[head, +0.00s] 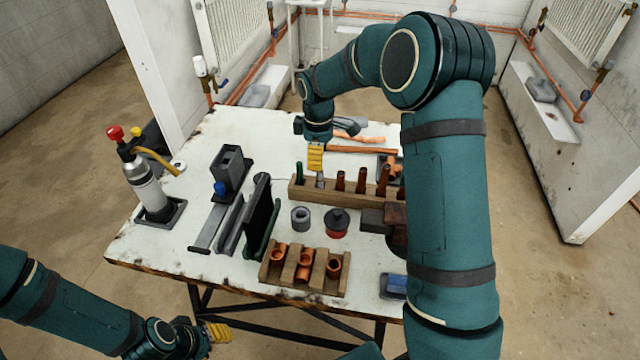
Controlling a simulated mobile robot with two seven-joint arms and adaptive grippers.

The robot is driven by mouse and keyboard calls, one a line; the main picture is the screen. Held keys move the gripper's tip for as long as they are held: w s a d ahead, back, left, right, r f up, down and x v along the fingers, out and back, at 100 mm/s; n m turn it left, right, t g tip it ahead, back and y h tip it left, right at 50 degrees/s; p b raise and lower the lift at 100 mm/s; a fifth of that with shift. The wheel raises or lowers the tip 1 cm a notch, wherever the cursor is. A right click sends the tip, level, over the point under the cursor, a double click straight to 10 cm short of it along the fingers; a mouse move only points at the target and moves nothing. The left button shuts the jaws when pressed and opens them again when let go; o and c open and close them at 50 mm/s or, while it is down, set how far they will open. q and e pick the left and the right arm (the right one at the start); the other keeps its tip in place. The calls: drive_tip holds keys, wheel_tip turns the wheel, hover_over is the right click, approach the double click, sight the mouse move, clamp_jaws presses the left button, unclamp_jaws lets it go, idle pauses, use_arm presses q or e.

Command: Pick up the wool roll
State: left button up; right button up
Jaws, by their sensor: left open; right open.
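The wool roll appears to be the short grey cylinder (300,217) with a dark hole in its top. It stands upright on the white worktable (225,140), just in front of the long wooden rack and left of a red tin. My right gripper (315,168) has yellow fingers pointing down. It is open over the left part of the rack, behind the roll and apart from it. A small grey piece shows just below its fingertips; I cannot tell whether they touch. My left gripper (218,333) is open and empty, low in front of the table's front edge.
The wooden rack (345,198) holds several upright brown and green pieces. A red tin with black top (336,223), a wooden block with copper fittings (330,283) and a black upright plate (257,213) surround the roll. A torch cylinder (147,188) stands left.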

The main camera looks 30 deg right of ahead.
sight(320, 179)
wheel_tip(320, 179, down, 3)
drive_tip(key=shift+r, duration=0.1)
drive_tip(key=shift+s+d+f+b, duration=0.1)
drive_tip(key=shift+f+b, duration=0.2)
drive_tip(key=shift+f, duration=0.6)
drive_tip(key=shift+s+a+f+b, duration=0.1)
drive_tip(key=shift+f+b, duration=0.15)
drive_tip(key=shift+f, duration=0.65)
drive_tip(key=shift+s+d+f+b, duration=0.1)
drive_tip(key=shift+f+b, duration=0.2)
drive_tip(key=shift+f, duration=0.6)
drive_tip(key=shift+r, duration=0.1)
clamp_jaws()
